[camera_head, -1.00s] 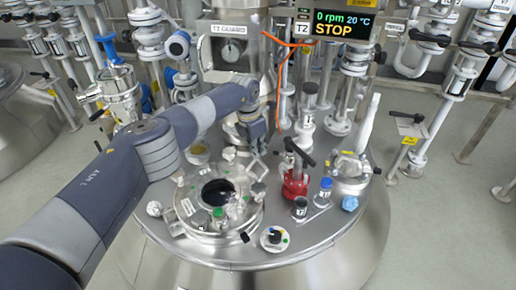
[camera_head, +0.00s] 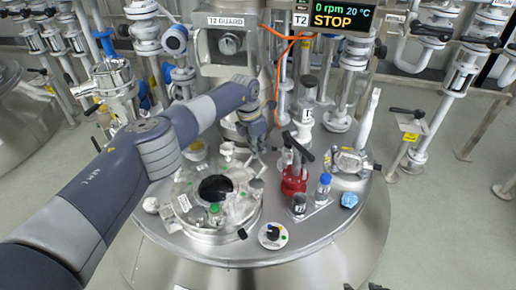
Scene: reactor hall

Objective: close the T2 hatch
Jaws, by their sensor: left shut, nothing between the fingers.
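The T2 hatch appears to be the round steel fitting (camera_head: 186,228) on top of the vessel, left of centre, with clamp knobs around its rim. A dark round area (camera_head: 215,188) shows in its middle; I cannot tell if it is an opening or a sight glass. My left arm reaches across above the hatch's far left side. My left gripper (camera_head: 259,146) is shut and empty, pointing down just beyond the hatch's far right edge. I cannot tell whether it touches anything. Small dark tips at the bottom edge may be my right gripper (camera_head: 365,287); most of it is hidden.
A red valve (camera_head: 294,181) with a black handle stands right of the hatch, near a blue-capped bottle (camera_head: 323,188). A smaller port (camera_head: 349,178) lies farther right. The T2 guard (camera_head: 226,42) and an orange cable (camera_head: 281,70) are behind. The display (camera_head: 341,16) reads STOP, 0 rpm.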

